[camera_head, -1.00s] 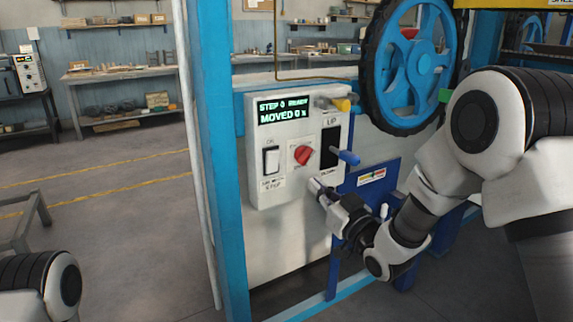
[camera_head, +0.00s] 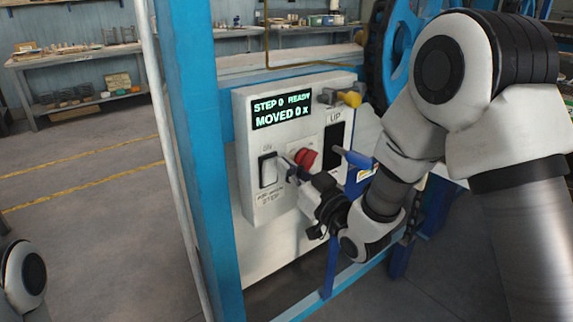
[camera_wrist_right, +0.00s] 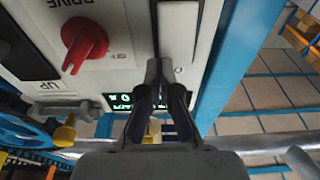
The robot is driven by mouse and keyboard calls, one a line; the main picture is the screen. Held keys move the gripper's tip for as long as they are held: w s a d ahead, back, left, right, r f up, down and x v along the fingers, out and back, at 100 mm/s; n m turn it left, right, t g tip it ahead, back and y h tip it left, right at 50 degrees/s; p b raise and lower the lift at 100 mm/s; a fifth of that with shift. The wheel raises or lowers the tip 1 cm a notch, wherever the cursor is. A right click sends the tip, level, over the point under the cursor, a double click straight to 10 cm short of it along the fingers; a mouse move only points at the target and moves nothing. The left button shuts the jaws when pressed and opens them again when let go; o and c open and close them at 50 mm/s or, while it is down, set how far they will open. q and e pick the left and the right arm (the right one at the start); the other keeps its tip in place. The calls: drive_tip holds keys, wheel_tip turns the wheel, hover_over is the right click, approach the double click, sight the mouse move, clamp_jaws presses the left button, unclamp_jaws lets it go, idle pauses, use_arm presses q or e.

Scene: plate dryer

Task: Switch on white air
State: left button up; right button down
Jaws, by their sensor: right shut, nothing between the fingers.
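A white control panel (camera_head: 246,115) is on the blue frame. Its white rocker switch (camera_head: 267,171) has "ON" above it and small blurred lettering below. The switch also shows in the wrist view (camera_wrist_right: 180,32). My right gripper (camera_head: 287,161) is shut and empty, its tips just right of the switch in the head view. In the wrist view the shut fingertips (camera_wrist_right: 160,66) lie over the edge of the switch. I cannot tell whether they touch it. My left gripper is out of view; only part of my left arm shows at the lower left.
A red rotary knob (camera_head: 305,160) is close beside my fingers. A green-lettered display (camera_head: 282,110) reads "STEP 0 READY, MOVED 0 x". Open floor lies left.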

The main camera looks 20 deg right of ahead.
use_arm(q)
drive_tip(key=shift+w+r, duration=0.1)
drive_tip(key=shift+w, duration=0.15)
use_arm(e)
drive_tip(key=shift+r, duration=0.2)
drive_tip(key=p, duration=0.1)
drive_tip(key=r+p, duration=0.1)
drive_tip(key=shift+w+a+g+p, duration=0.15)
drive_tip(key=shift+w+g+p, duration=0.15)
drive_tip(key=shift+w, duration=0.05)
drive_tip(key=shift+w+f, duration=0.1)
drive_tip(key=shift+f, duration=0.15)
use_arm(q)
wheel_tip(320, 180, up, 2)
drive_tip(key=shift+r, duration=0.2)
use_arm(e)
drive_tip(key=shift+f, duration=0.1)
